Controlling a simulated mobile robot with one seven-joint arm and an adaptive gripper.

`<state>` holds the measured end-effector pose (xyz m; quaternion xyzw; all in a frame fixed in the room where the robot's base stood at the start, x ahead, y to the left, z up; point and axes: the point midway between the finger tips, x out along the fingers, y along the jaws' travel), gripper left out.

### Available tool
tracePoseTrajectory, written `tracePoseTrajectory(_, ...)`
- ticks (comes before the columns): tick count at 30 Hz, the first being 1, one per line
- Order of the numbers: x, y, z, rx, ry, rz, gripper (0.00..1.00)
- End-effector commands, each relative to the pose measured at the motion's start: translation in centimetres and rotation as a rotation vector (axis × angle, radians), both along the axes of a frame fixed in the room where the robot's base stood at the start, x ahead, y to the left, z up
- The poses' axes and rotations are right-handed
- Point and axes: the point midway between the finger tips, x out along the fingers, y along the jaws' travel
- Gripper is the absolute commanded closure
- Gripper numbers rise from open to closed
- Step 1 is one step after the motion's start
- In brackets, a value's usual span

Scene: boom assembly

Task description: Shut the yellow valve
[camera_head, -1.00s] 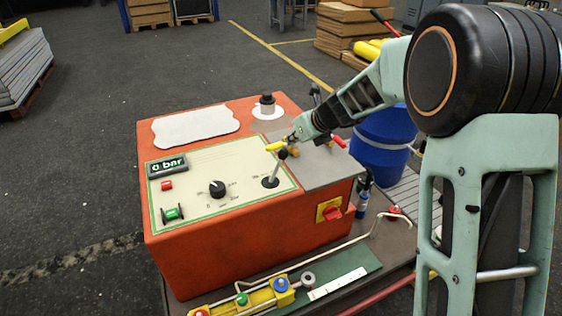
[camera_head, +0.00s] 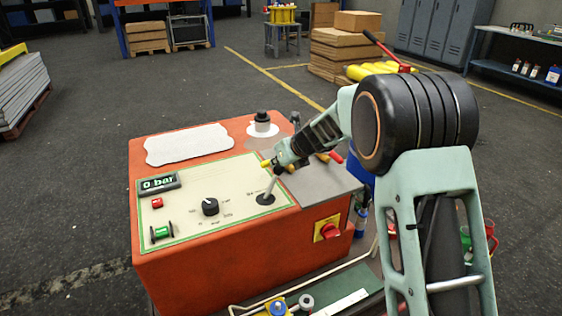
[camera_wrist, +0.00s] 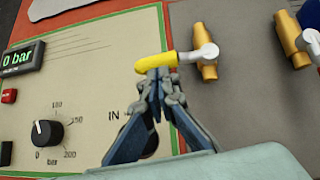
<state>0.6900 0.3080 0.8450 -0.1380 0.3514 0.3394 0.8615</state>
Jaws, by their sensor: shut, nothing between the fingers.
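The yellow valve has a yellow handle (camera_wrist: 157,62) on a white stem and a brass body (camera_wrist: 205,52). In the wrist view the handle points left, crosswise to the brass body. My gripper (camera_wrist: 158,76) is shut and empty, its tips right at the lower side of the handle; whether they touch it I cannot tell. In the head view the end of the yellow handle (camera_head: 265,163) shows just left of my gripper (camera_head: 272,164), which hides the rest.
A second valve with a red handle (camera_head: 336,157) stands to the right. A blue barrel (camera_head: 362,165) is behind.

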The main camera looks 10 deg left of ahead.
Motion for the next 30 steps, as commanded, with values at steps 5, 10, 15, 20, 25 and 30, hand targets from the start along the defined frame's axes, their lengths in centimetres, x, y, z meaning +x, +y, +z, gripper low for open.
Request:
tracePoseTrajectory(5, 0.3, 0.2, -0.3, 0.000, -0.002, 0.000, 1.00)
tracePoseTrajectory(10, 0.3, 0.2, -0.3, 0.000, -0.002, 0.000, 1.00)
tracePoseTrajectory(15, 0.4, 0.4, -0.2, -0.001, 0.000, 0.001, 1.00)
tracePoseTrajectory(20, 0.8, 1.0, 0.0, -0.001, 0.001, 0.001, 1.00)
tracePoseTrajectory(25, 1.3, 1.6, -0.3, -0.001, 0.000, 0.001, 1.00)
tracePoseTrajectory(30, 1.3, 1.7, -0.5, 0.000, -0.001, 0.001, 1.00)
